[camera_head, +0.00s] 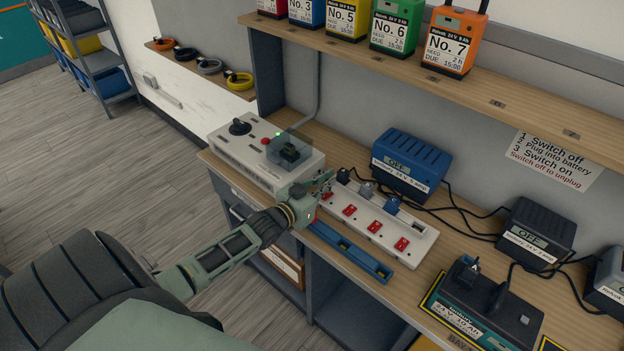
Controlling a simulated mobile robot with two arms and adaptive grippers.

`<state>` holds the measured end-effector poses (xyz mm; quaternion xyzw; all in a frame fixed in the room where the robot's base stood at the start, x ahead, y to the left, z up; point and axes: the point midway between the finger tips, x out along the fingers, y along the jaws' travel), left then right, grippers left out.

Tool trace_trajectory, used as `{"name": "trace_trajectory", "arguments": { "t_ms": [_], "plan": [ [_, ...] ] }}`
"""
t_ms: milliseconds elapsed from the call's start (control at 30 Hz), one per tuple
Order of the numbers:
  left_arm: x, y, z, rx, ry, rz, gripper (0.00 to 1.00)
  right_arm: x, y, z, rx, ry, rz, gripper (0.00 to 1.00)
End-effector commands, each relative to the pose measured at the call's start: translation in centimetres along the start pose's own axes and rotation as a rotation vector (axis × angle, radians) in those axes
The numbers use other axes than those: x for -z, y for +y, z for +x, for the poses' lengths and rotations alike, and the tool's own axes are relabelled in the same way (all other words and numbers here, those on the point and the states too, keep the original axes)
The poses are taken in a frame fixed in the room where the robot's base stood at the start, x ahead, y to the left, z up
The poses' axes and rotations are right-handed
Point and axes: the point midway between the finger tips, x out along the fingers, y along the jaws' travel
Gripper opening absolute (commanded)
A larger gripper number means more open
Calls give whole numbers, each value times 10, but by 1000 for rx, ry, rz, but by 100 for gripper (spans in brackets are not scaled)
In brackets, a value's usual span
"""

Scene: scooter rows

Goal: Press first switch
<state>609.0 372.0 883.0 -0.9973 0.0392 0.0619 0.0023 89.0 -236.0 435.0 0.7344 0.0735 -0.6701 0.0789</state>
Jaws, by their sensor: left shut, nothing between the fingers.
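A white power strip (424,240) lies on the wooden bench with a row of red switches along its front side. One red switch (402,243) is nearest the right end, with others (376,227) and (350,210) further left. My left gripper (325,181) is shut and empty over the strip's left end. It partly hides the switch at that end, and I cannot tell whether it touches it. Plugs, one of them blue (392,204), sit along the strip's back side. My right gripper is not in view.
A blue rail (348,250) lies in front. Numbered batteries (452,43) stand on the shelf above.

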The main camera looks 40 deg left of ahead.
Motion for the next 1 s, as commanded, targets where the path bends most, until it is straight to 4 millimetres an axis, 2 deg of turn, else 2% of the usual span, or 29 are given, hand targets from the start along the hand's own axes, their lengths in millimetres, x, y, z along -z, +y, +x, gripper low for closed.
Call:
{"name": "trace_trajectory", "arguments": {
  "t_ms": [33, 133, 167, 200, 600, 800, 1000],
  "plan": [
    [16, 0, 1, 0, 2, 0, 0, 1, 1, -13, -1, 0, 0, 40],
    [36, 0, 4, 0, 2, 0, 0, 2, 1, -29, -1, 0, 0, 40],
    [36, 1, 3, 0, 0, 0, 0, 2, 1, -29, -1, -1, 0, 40],
    [28, 1, -8, 0, -4, -1, 0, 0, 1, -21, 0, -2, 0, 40],
    [46, 1, -75, 0, -1, 1, 0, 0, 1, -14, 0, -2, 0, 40],
    [51, 0, -90, 0, 1, 0, 0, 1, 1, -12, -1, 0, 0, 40],
    [52, 0, -92, 0, 1, 0, 0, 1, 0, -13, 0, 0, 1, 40]
  ]
}}
